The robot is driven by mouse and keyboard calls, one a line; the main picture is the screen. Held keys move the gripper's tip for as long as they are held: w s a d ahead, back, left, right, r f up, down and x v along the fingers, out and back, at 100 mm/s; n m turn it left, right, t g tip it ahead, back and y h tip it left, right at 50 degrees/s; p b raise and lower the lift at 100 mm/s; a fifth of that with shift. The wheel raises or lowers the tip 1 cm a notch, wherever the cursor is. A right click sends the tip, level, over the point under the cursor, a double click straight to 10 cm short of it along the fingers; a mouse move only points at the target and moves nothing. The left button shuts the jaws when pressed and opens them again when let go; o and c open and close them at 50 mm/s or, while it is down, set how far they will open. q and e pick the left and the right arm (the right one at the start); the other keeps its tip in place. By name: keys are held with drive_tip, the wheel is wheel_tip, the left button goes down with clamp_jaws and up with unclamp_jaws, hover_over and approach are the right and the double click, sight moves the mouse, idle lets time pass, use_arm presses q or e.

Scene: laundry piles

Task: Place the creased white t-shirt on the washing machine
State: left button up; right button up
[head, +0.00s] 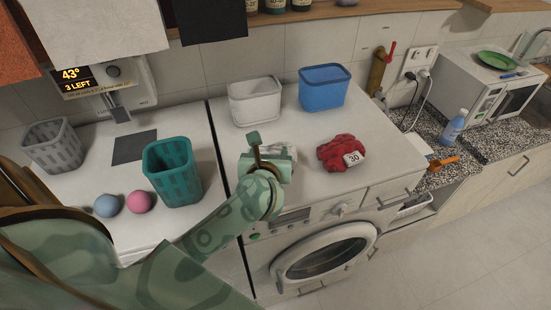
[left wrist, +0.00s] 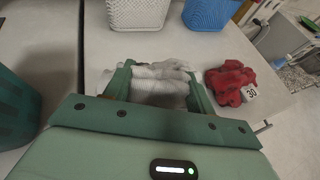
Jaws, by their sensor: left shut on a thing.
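The creased white t-shirt (left wrist: 160,84) is bunched between the fingers of my left gripper (left wrist: 158,88) in the left wrist view. In the head view my left gripper (head: 265,165) is over the top of the washing machine (head: 305,185), near its left front, and mostly hides the t-shirt (head: 290,152). The gripper is shut on the t-shirt. I cannot tell whether the cloth touches the machine's top. My right gripper is in neither view.
A crumpled red cloth (head: 341,152) with a "30" tag lies right of my gripper. A white basket (head: 255,103) and a blue basket (head: 324,90) stand behind. A teal basket (head: 172,172) and two balls (head: 139,201) are on the left top. Hanging cloths (head: 210,18) are above.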

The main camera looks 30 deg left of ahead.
use_arm(q)
drive_tip(key=f, duration=0.1)
drive_tip(key=w+f, duration=0.2)
drive_tip(key=shift+w+a, duration=0.2)
drive_tip(key=shift+a, duration=0.05)
drive_tip(key=shift+w+f, duration=0.15)
drive_tip(key=shift+f, duration=1.55)
drive_tip(key=shift+f, duration=0.1)
drive_tip(key=o, duration=1.1)
drive_tip(key=shift+c, duration=0.2)
drive_tip(key=shift+r+p, duration=0.2)
drive_tip(key=shift+p, duration=0.15)
drive_tip(key=b+v, duration=0.1)
drive_tip(key=v, duration=1.1)
drive_tip(key=shift+d+f, duration=0.1)
drive_tip(key=shift+f, duration=0.05)
